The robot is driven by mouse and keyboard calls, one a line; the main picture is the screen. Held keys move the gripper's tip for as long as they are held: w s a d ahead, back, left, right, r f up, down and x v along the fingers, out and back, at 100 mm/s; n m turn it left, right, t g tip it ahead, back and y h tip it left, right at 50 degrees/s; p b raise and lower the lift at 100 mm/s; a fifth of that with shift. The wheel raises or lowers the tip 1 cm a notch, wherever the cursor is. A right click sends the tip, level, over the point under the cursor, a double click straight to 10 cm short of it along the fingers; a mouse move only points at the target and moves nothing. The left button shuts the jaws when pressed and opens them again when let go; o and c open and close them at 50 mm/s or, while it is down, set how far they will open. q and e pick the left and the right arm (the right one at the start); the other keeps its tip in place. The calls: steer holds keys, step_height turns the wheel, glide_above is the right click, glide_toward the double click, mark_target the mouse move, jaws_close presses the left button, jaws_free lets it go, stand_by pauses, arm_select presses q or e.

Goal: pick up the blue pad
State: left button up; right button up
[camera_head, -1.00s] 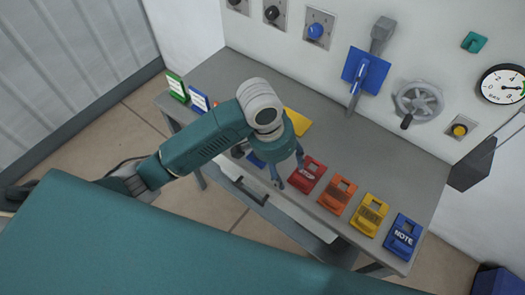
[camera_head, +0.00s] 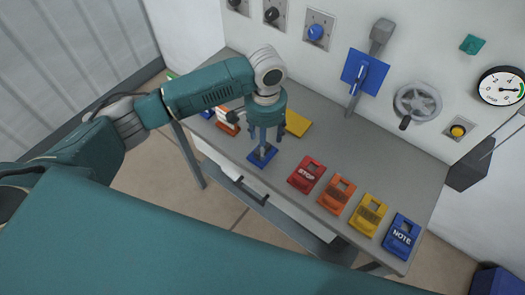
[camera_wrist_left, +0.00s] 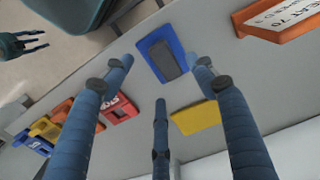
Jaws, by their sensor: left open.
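The blue pad (camera_head: 258,163) lies flat near the front edge of the grey bench, partly hidden by the fingers in the head view. In the left wrist view the blue pad (camera_wrist_left: 154,46) shows a dark grey rectangle in its middle. My left gripper (camera_head: 264,146) points down over the pad, fingers apart and empty. In the left wrist view my left gripper (camera_wrist_left: 160,75) has the pad just beyond its fingertips, towards the upper right; I cannot tell if they touch it. A small dark hand, apparently my right gripper (camera_wrist_left: 30,42), shows at that view's upper left, away from the pad.
A yellow pad (camera_head: 297,123) lies behind the gripper. A red STOP block (camera_head: 306,175), an orange block (camera_head: 337,194), a yellow block (camera_head: 369,213) and a blue NOTE block (camera_head: 402,238) line the right front. An orange-and-white sign (camera_head: 227,122) stands left. A wall with controls is behind.

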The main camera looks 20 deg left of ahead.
arm_select(q)
step_height(320, 180, down, 4)
steer(key=shift+w+a+f+p, duration=0.1)
steer(key=shift+w+p, duration=0.05)
steer(key=shift+p, duration=0.25)
steer(key=c, duration=1)
steer(key=shift+c, duration=1.3)
step_height(320, 180, up, 20)
steer(key=b, duration=0.2)
